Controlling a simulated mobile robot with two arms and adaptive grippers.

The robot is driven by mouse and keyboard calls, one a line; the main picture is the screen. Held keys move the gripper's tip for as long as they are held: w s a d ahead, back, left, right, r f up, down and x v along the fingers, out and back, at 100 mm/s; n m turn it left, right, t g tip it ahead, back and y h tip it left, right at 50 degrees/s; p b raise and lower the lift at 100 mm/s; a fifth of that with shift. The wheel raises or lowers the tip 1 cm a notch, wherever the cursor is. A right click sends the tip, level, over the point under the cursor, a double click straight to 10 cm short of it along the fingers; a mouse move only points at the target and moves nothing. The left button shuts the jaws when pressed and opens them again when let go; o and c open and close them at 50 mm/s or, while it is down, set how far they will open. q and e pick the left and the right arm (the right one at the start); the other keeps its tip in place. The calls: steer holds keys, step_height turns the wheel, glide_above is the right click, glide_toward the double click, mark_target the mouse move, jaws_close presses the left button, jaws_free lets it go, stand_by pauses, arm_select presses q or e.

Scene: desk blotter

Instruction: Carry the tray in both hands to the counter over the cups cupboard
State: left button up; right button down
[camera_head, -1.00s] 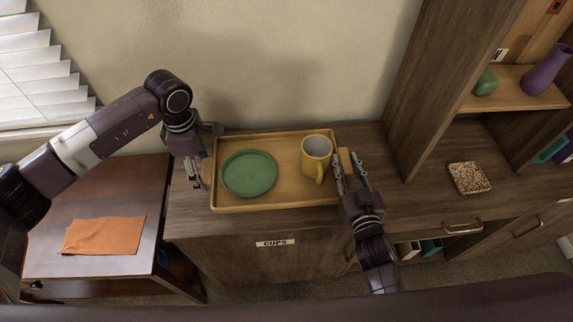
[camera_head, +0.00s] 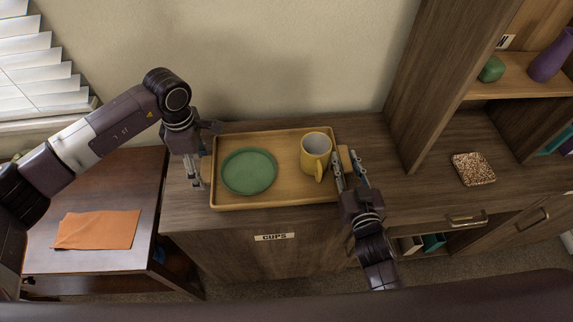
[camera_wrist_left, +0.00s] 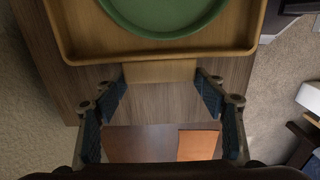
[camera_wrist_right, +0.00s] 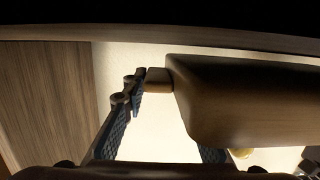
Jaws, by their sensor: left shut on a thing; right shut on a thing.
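The tray (camera_head: 287,165) is light wood with a raised rim. It is over the wooden counter (camera_head: 186,215), above the cupboard labelled CUPS (camera_head: 274,237). I cannot tell if it touches the counter. A green plate (camera_head: 249,171) lies on its left half and a yellow mug (camera_head: 316,152) stands upright on its right. My left gripper (camera_head: 207,157) is shut on the tray's left handle, which shows between the fingers in the left wrist view (camera_wrist_left: 160,72). My right gripper (camera_head: 347,162) is shut on the right handle, partly hidden; the right wrist view shows the tray's side (camera_wrist_right: 250,100).
A tall shelf side panel (camera_head: 435,80) rises from the counter right of the tray. A speckled square coaster (camera_head: 473,169) lies further right. A lower table (camera_head: 100,265) with an orange cloth (camera_head: 97,229) stands at the left. The wall is behind the tray.

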arm_select(q)
steer(key=shift+f+b, duration=0.65)
steer(key=shift+f, duration=0.2)
arm_select(e)
steer(key=shift+f, duration=0.7)
arm_select(q)
steer(key=o, duration=1.5)
arm_select(e)
steer(key=c, duration=1.5)
jaws_free()
steer(key=shift+c, duration=0.2)
arm_select(q)
steer(key=shift+o, duration=0.2)
steer(key=shift+r, duration=0.2)
